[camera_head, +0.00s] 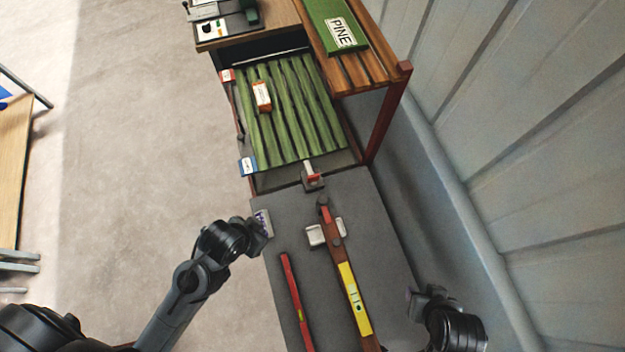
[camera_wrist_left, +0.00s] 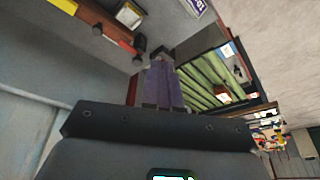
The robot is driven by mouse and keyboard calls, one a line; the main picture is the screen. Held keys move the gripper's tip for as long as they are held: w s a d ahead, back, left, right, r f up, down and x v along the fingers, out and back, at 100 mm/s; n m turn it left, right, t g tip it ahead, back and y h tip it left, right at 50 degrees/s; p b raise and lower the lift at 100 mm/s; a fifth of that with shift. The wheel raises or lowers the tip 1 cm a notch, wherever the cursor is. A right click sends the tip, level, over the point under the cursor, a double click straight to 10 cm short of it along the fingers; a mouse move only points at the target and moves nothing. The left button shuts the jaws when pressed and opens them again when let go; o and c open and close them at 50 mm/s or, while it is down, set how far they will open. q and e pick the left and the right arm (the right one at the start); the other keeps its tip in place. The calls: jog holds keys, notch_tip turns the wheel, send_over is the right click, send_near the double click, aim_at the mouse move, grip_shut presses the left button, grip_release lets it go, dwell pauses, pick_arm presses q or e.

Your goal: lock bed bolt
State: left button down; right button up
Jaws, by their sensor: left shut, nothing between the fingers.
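A small bolt with a red handle on a dark block (camera_head: 311,177) sits at the near edge of the green slatted bed (camera_head: 290,110), where it meets the grey table (camera_head: 283,215). My left gripper (camera_head: 264,223) is shut and empty at the table's left edge, below and left of the bolt, apart from it. In the left wrist view its purple-grey fingers (camera_wrist_left: 162,85) are together, with the green slats (camera_wrist_left: 205,82) beyond them. I cannot make out the bolt clearly there. My right gripper (camera_head: 412,297) is at the table's right edge; its finger opening is unclear.
An orange-white box (camera_head: 262,96) is on the slats. A wooden shelf (camera_head: 365,68) overhangs at right.

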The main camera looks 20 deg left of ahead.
pick_arm(q)
jog(key=w+d+f+m+b, duration=0.2)
jog(key=w+d+f+b, duration=0.15)
jog(key=f, duration=0.55)
jog(key=m+t+b, duration=0.4)
jog(key=b, duration=1)
send_near(316, 179)
jog(key=v, duration=0.5)
jog(key=shift+d+r, duration=0.2)
jog(key=shift+d, duration=0.1)
jog(key=shift+a+b+x, duration=0.1)
jog(key=shift+b+x, duration=0.2)
jog(key=shift+x, duration=2.2)
jog(key=shift+a+b+x, duration=0.15)
jog(key=shift+b+x, duration=0.15)
jog(key=shift+x, duration=2.25)
jog(key=shift+s+f, duration=0.1)
